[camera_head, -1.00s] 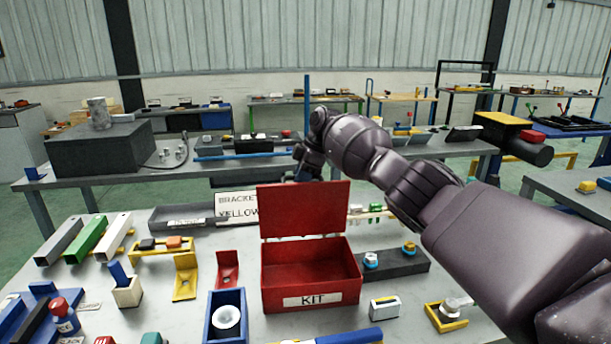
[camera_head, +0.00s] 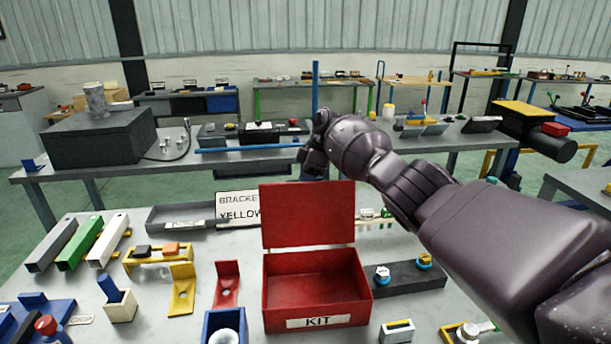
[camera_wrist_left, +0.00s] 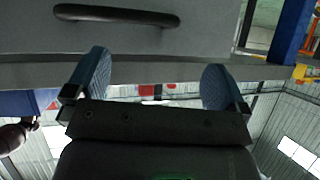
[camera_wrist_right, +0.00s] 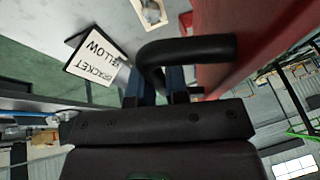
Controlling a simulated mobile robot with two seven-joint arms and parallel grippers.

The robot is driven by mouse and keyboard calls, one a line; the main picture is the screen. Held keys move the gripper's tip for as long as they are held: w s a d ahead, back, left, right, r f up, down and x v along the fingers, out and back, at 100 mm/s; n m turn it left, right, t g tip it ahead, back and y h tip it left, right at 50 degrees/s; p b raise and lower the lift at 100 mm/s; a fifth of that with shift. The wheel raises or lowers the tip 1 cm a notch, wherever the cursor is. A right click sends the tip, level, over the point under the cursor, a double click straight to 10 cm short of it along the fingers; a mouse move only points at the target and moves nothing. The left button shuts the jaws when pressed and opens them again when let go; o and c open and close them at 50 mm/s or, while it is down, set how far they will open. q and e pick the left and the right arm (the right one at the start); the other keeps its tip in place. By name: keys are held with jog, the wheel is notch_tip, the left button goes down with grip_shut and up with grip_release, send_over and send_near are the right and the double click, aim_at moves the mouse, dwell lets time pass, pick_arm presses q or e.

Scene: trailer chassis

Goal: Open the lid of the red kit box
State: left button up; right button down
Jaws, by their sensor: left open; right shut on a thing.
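The red kit box (camera_head: 318,320) stands on the grey table with a KIT label on its front. Its lid (camera_head: 308,214) stands upright at the back edge, and the open inside looks empty. My right arm reaches behind the lid, which hides the fingers in the head view. In the right wrist view my right gripper (camera_wrist_right: 165,90) is shut on the lid's black handle (camera_wrist_right: 195,48), beside the red lid face (camera_wrist_right: 215,15). My left gripper (camera_wrist_left: 155,88) is open and empty in the left wrist view, its blue fingers wide apart. It is out of the head view.
A BRACKET YELLOW sign (camera_head: 236,206) and a dark tray (camera_head: 180,217) stand behind the box's left side. A red bracket (camera_head: 227,284) and a yellow bracket (camera_head: 181,288) stand left of it. A dark block with knobs (camera_head: 408,278) lies right. A grey drawer-like front with a handle (camera_wrist_left: 115,15) shows near my left gripper.

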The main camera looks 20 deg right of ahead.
dwell(0.3)
jog(key=c, duration=1.1)
grip_release()
jog(key=shift+c, duration=0.2)
jog(key=b+v, duration=0.2)
jog(key=v, duration=0.8)
jog(key=shift+d+r, duration=0.15)
jog(key=shift+r, duration=0.2)
jog(key=shift+w, duration=0.1)
